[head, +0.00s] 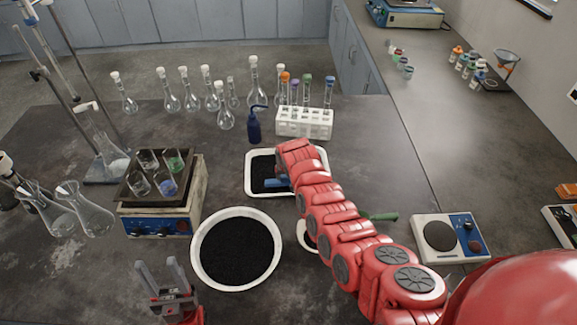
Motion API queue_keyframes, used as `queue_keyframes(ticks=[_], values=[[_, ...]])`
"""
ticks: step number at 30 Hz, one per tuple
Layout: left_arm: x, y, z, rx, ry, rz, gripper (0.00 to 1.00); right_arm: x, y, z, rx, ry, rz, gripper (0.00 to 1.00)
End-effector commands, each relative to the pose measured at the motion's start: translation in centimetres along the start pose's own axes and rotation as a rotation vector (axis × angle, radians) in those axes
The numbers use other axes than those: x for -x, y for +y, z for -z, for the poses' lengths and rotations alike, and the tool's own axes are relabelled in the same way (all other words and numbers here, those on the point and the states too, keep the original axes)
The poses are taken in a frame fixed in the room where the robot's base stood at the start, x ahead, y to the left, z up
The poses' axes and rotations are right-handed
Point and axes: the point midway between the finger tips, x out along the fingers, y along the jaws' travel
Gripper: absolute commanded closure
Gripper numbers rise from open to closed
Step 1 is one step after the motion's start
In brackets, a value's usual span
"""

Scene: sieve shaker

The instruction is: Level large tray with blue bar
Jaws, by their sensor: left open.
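The large white rectangular tray (248,176) lies on the dark bench and holds black granules. The blue bar (277,183) lies low in the tray near its front side, under the end of my right arm. My right arm comes in from the right and its end is over the tray; its fingers are hidden behind the wrist, so I cannot tell whether they grip the bar. My left gripper (160,265) is at the bottom left, with its two grey fingers pointing up, apart and empty. It is well away from the tray.
A round white bowl (199,271) of black granules stands in front of the tray. A blue wash bottle (254,126), a tube rack (304,125) and several flasks stand behind.

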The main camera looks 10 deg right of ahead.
Motion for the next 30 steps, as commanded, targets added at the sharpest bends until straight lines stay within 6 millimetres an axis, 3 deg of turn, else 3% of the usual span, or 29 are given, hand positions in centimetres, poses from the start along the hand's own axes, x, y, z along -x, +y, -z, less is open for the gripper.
queue_keyframes(ticks=[4, 21, 30], values=[[-2.0, -0.1, 0.3, 0.000, 0.000, 0.000, 0.50, 1.0, 0.0, -0.8, -0.002, 0.001, 0.000, 0.84], [-3.5, -0.2, 0.6, 0.000, 0.000, 0.000, 0.50, 5.5, 0.1, 1.2, -0.001, 0.003, 0.000, 0.84], [-3.6, -0.2, 0.6, 0.000, 0.000, 0.000, 0.50, 6.0, 0.1, 1.4, -0.001, 0.001, -0.001, 0.84]])
